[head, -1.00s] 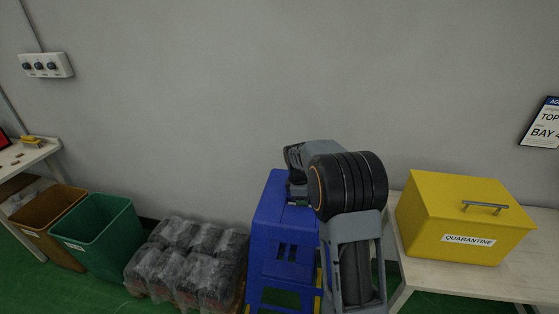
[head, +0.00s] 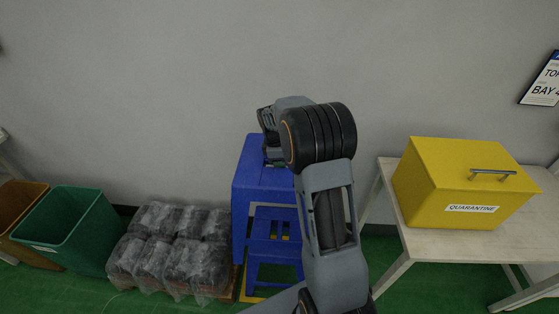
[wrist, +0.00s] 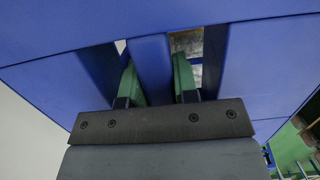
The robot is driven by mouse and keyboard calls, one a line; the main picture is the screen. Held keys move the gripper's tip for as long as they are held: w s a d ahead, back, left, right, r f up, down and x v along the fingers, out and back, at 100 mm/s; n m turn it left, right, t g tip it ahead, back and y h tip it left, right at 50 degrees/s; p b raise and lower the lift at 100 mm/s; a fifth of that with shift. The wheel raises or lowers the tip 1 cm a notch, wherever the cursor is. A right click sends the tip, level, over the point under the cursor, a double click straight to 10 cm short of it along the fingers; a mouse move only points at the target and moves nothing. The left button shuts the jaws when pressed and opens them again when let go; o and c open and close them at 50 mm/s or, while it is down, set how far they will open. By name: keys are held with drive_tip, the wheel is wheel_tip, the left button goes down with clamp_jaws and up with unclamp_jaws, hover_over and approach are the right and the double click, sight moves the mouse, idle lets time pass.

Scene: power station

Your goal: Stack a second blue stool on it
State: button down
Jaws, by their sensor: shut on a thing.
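My gripper (wrist: 158,85) is shut on a blue stool (head: 258,180), its green-padded fingers in two slots on either side of a bar in the seat (wrist: 152,62). In the head view the stool hangs upright below my wrist, and my arm covers its right side. More blue legs and panels (head: 262,272) show lower down, above a yellow floor marking. They look like a second blue stool on the floor, but I cannot clearly tell the two apart or whether they touch.
A pallet of wrapped dark goods (head: 170,250) sits close left of the stools. A green bin (head: 68,230) and a brown bin (head: 20,215) stand further left. On the right, a table (head: 535,222) bears a yellow QUARANTINE box (head: 455,185). The wall is close behind.

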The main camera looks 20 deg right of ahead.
drive_tip(key=shift+f+b, duration=14)
drive_tip(key=shift+f, duration=5.8)
drive_tip(key=c, duration=0.8)
unclamp_jaws()
drive_tip(key=shift+f, duration=0.1)
wheel_tip(320, 180, up, 14)
drive_tip(key=w+a+p, duration=0.1)
drive_tip(key=p, duration=0.3)
drive_tip(key=shift+a, duration=0.4)
